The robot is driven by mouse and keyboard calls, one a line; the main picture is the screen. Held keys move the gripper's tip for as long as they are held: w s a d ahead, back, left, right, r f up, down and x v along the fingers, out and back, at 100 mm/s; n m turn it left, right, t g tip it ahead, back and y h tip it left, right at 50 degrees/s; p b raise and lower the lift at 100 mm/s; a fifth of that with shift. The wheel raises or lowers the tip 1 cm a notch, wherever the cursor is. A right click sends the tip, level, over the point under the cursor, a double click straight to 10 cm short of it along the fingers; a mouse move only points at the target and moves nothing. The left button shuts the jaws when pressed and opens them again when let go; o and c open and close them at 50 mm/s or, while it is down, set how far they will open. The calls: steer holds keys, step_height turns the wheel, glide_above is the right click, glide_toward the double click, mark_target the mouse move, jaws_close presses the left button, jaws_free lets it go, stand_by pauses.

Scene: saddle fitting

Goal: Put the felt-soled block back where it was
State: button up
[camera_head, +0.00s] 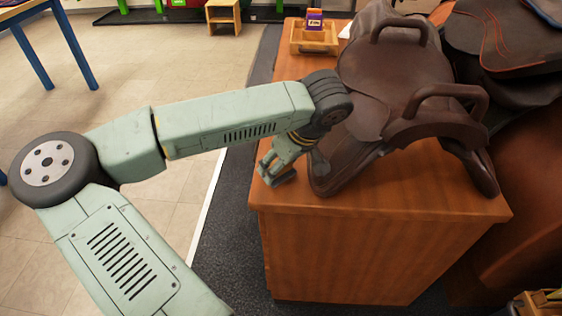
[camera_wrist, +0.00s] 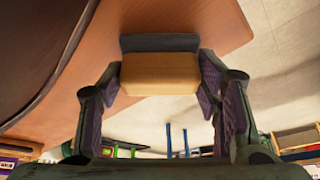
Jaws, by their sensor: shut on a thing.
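The felt-soled block (camera_wrist: 160,75) shows in the wrist view as a tan wooden block with a dark grey felt layer (camera_wrist: 160,43) along its far side. My gripper (camera_head: 276,173) is shut on it, with a finger pad at each side. In the head view my gripper points down at the front left part of the wooden counter (camera_head: 370,250), left of the brown saddle (camera_head: 395,70). The block is mostly hidden there by my fingers. I cannot tell whether its sole touches the counter top or hangs just above it.
The saddle, with two raised handles, stands close to the right of my gripper. A shallow wooden tray (camera_head: 328,47) with a purple and yellow box (camera_head: 314,20) sits at the counter's back. Another dark saddle (camera_head: 515,40) is at the right. The counter's left edge is close to my gripper.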

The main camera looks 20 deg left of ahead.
steer(key=shift+f+b, duration=0.2)
steer(key=shift+b, duration=0.1)
steer(key=o, duration=1.2)
steer(key=shift+o, duration=0.2)
steer(key=shift+r, duration=0.2)
steer(key=shift+r+p, duration=0.2)
steer(key=shift+p, duration=0.25)
steer(key=b+v, duration=0.2)
steer(key=v, duration=0.9)
steer(key=shift+d+r, duration=0.2)
steer(key=shift+r, duration=0.1)
steer(key=shift+s, duration=0.1)
